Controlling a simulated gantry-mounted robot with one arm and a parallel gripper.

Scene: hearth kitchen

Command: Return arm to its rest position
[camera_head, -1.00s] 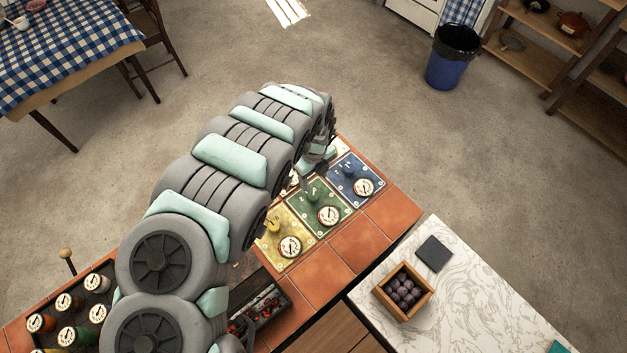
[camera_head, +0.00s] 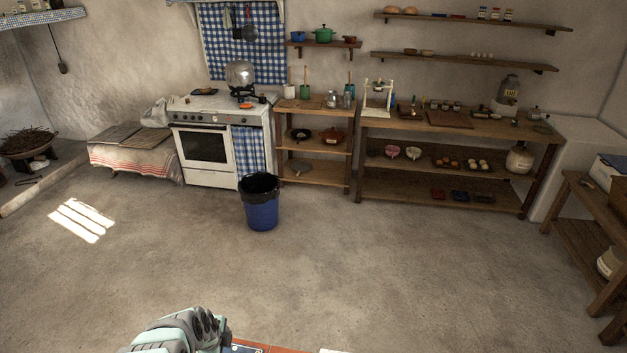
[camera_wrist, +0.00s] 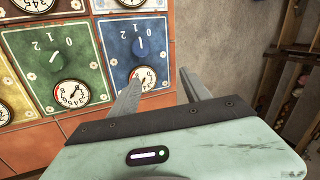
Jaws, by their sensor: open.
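My gripper (camera_wrist: 160,95) shows in the wrist view with its two grey fingers apart and nothing between them. It is over the right edge of the tiled counter, close to a blue panel (camera_wrist: 118,42) with a knob and a round dial. A green panel (camera_wrist: 40,58) with a knob and dial lies to the left of it. In the head view only part of my arm shows at the bottom edge; the gripper itself is not visible there.
Terracotta tiles (camera_wrist: 30,148) border the panels. In the head view, a blue bin (camera_head: 262,208) stands on open floor before a white stove (camera_head: 215,145) and a wooden shelf unit (camera_head: 315,175). A long workbench (camera_head: 460,125) runs along the back wall. The middle floor is clear.

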